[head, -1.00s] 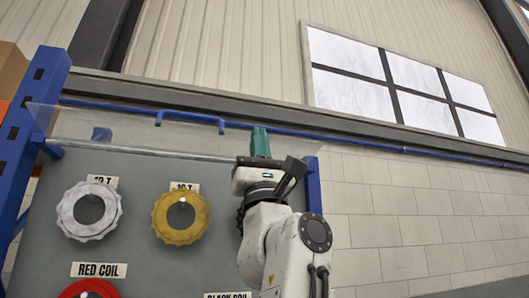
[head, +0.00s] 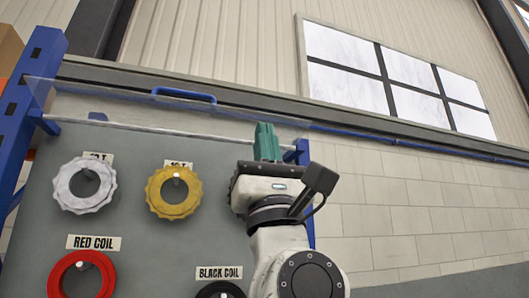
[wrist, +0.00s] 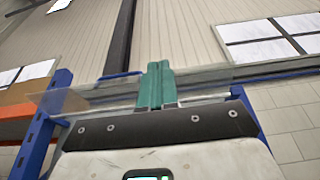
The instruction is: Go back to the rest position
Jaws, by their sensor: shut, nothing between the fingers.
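My gripper (head: 266,142) is in front of the upper right of the grey board, its green fingers pointing up. In the wrist view the green fingers (wrist: 154,84) are together, with nothing between them. In the head view my white arm rises from the bottom edge, right of the middle. The gripper touches none of the coils or rings that I can see.
The grey board (head: 130,215) carries a white ring (head: 62,187), a yellow ring (head: 157,208), a red coil (head: 57,270) and a partly cut-off black coil (head: 219,290). A clear flap with a blue handle (head: 185,94) is above. Blue posts (head: 37,75) flank it. A pale wall is right.

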